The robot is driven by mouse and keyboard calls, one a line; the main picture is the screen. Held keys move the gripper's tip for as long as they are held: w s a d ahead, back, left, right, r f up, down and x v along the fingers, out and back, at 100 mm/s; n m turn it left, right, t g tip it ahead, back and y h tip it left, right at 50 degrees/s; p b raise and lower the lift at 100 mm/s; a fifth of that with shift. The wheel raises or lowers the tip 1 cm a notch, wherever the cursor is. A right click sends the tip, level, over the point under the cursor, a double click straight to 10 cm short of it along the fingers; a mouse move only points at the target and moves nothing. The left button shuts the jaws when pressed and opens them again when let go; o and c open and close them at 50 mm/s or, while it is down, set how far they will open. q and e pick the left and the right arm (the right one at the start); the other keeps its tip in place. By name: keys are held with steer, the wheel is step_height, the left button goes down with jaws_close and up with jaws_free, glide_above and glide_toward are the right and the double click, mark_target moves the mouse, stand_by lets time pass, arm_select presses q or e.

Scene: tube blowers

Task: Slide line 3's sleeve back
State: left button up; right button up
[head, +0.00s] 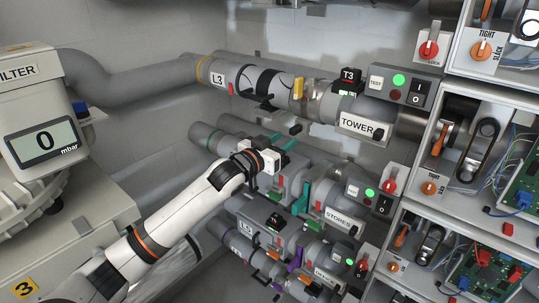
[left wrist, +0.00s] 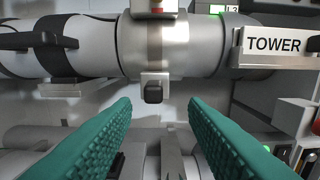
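Line 3 is the upper grey pipe, with an L3 label (head: 217,78) at its left and a TOWER sign (head: 361,126) at its right. A shiny metal collar (left wrist: 153,48), which looks like the sleeve, sits around it left of the sign. A small black knob (left wrist: 153,92) hangs below the collar and also shows in the head view (head: 296,129). My left gripper (head: 274,148) is below the pipe. In the left wrist view its two green fingers (left wrist: 160,105) are apart and empty, either side of and nearer than the knob. My right gripper is out of view.
Lower pipes with a STORES sign (head: 339,217) and an L5 label (head: 246,228) lie close under my gripper. Open electrical boxes (head: 470,150) stand at right; a filter unit (head: 38,110) stands at left.

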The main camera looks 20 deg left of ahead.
arm_select(q)
steer(key=shift+b+v, duration=0.65)
steer(key=shift+v, duration=2.15)
